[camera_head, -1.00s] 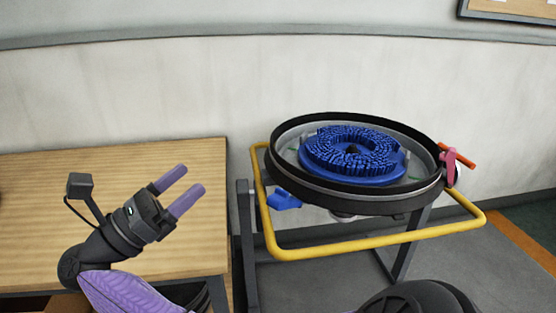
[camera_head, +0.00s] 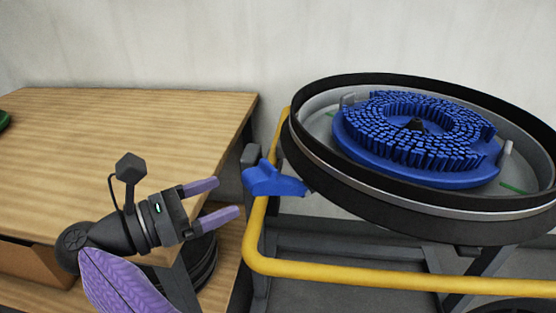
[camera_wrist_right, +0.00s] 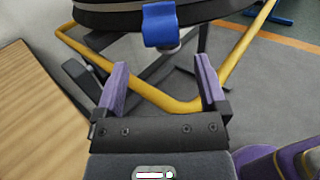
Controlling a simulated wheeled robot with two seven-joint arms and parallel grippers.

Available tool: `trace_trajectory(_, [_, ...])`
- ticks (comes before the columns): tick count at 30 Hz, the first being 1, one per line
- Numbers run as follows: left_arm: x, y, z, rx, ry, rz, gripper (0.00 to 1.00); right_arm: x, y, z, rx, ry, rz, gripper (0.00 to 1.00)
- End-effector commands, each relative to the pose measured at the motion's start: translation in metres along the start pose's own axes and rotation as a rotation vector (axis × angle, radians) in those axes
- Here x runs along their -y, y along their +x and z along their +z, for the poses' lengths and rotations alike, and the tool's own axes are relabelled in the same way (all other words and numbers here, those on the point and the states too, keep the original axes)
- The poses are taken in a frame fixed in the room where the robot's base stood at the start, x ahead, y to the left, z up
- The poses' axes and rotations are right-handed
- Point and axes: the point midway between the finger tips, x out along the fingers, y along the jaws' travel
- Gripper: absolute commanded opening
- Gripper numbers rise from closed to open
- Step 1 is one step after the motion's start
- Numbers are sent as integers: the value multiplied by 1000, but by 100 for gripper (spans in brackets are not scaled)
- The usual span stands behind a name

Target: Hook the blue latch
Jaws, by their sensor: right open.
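The blue latch (camera_head: 272,180) sticks out from the left side of the round tank (camera_head: 400,205), just below its black rim. It also shows in the right wrist view (camera_wrist_right: 160,24), hanging at top centre beyond the fingertips. My right gripper (camera_head: 227,197) has purple fingers that are apart and empty. It points right, towards the latch, with a small gap between them in the picture. In the right wrist view my gripper (camera_wrist_right: 161,65) has the latch roughly centred between its fingers. My left gripper is not in view.
A yellow tube frame (camera_head: 350,276) runs around below the tank. A blue ring brush (camera_head: 415,140) sits inside the tank. A wooden table (camera_head: 110,130) stands on the left, with a cardboard box (camera_head: 35,262) below its top. Grey floor (camera_wrist_right: 255,90) shows in the wrist view.

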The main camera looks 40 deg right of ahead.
Motion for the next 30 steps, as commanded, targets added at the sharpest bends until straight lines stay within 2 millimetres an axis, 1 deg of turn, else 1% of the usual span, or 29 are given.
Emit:
trace_trajectory(1, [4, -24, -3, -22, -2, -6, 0, 3, 6, 17, -2, 2, 0, 91])
trace_trajectory(2, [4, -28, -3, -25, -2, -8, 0, 3, 10, 14, -4, 3, -2, 91])
trace_trajectory(3, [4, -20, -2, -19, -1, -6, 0, 2, 22, 4, -4, 4, -3, 91])
trace_trajectory(6, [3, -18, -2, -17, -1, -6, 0, 2, 46, 1, 1, 3, -3, 91])
trace_trajectory(9, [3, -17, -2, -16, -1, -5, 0, 1, 63, 0, 2, 2, -2, 91])
trace_trajectory(12, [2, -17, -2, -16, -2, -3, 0, 1, 75, -1, 0, 0, -1, 91])
trace_trajectory(16, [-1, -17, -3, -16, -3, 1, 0, 1, 81, 0, 0, 0, 0, 91])
trace_trajectory(23, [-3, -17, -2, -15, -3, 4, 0, 1, 81, 0, -1, 0, 1, 91])
trace_trajectory(24, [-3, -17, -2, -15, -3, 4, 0, 1, 81, 0, -1, 0, 1, 83])
trace_trajectory(29, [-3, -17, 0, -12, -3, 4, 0, 1, 81, 0, 0, 0, 1, 49])
trace_trajectory(30, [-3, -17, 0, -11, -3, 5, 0, 1, 81, 0, 0, 0, 1, 40])
